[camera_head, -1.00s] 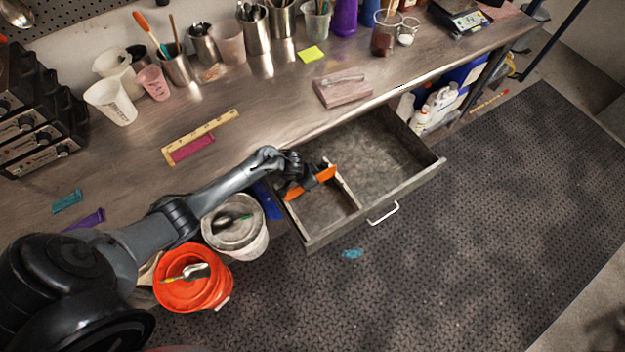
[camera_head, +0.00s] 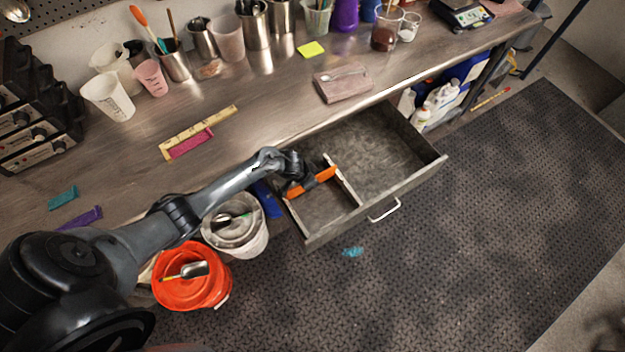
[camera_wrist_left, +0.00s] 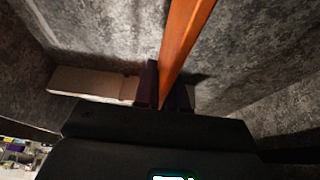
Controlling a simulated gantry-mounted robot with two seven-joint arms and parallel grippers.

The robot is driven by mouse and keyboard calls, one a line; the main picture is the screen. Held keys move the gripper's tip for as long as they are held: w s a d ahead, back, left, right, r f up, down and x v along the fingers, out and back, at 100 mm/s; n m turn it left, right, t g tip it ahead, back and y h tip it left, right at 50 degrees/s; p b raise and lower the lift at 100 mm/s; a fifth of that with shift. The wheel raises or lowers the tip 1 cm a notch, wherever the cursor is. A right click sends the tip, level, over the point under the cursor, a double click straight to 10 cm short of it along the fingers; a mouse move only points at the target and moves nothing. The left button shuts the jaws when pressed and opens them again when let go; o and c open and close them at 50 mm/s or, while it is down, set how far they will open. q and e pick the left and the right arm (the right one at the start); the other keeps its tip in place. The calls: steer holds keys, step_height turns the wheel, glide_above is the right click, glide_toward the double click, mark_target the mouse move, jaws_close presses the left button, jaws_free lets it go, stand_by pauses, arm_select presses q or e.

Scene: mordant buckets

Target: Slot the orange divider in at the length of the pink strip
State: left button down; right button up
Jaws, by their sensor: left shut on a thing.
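The orange divider (camera_head: 319,180) is in the left part of the open drawer (camera_head: 385,150). It crosses from the left wall to a light fixed partition (camera_head: 346,184). My left gripper (camera_head: 290,190) is shut on its left part; in the left wrist view the orange divider (camera_wrist_left: 183,40) rises between the fingers (camera_wrist_left: 165,92). I cannot tell whether it is seated in a slot. The pink strip (camera_head: 191,143) lies on the bench along a yellow ruler (camera_head: 198,131). My right gripper is not in view.
A grey-white bucket (camera_head: 238,240) and an orange bucket (camera_head: 192,290) stand below my left arm. A pinkish block (camera_head: 343,86) lies on the bench behind the drawer. Teal (camera_head: 62,198) and purple (camera_head: 80,218) strips lie at the left. The drawer's right part is empty.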

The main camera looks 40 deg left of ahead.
arm_select(q)
steer(key=shift+f+b, duration=0.35)
steer(key=shift+f, duration=0.3)
steer(key=c, duration=1.1)
jaws_free()
steer(key=p+v, duration=0.3)
steer(key=v, duration=0.6)
steer(key=shift+s+r+p, duration=0.1)
steer(key=shift+r+p, duration=0.1)
steer(key=shift+p, duration=0.15)
steer(key=shift+s+a+r, duration=0.1)
steer(key=shift+s+r, duration=0.2)
steer(key=shift+r, duration=0.35)
